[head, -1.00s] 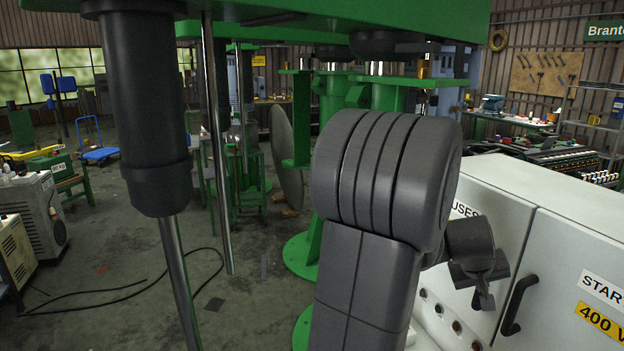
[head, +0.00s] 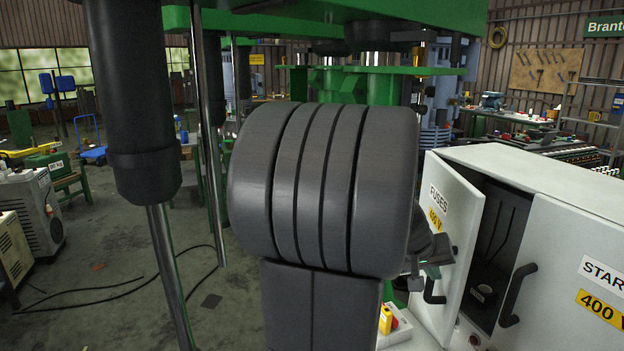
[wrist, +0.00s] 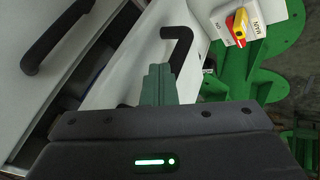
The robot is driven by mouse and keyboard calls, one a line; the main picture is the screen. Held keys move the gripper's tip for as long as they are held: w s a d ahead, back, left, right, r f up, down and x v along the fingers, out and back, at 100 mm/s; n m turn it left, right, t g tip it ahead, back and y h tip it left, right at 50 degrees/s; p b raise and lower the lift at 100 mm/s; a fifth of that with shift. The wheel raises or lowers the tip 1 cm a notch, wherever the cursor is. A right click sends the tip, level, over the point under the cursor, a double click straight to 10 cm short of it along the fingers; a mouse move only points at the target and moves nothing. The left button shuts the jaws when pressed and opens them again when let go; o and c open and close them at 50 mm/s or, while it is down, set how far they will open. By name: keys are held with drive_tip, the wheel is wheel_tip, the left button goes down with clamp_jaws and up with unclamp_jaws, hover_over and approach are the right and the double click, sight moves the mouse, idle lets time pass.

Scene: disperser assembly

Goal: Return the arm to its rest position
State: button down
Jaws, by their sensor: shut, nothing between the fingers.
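My arm, with its large dark rounded joint, stands in the middle of the head view. My gripper (wrist: 157,76) shows in the wrist view as two grey-green fingers pressed together with nothing between them. In the head view the gripper (head: 437,258) is partly hidden behind my arm, in front of the FUSES door. The FUSES door (head: 452,215) of the white cabinet stands ajar. Its black handle (head: 432,292) also shows in the wrist view (wrist: 182,50), just right of the fingertips. I cannot tell whether they touch.
The START door (head: 575,260) is beside the opening, its black handle (head: 515,297) sticking out. A red and yellow main switch (head: 386,319) sits low beside the cabinet. Green machine frames and a dark column (head: 135,100) stand close by.

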drive_tip(key=w+a+m+g+h+p, duration=0.1)
drive_tip(key=w+a+m, duration=0.3)
drive_tip(key=a, duration=0.7)
drive_tip(key=shift+w+g+p, duration=0.6)
drive_tip(key=shift+g+p, duration=0.1)
drive_tip(key=shift+g, duration=0.1)
drive_tip(key=shift+s+a, duration=0.1)
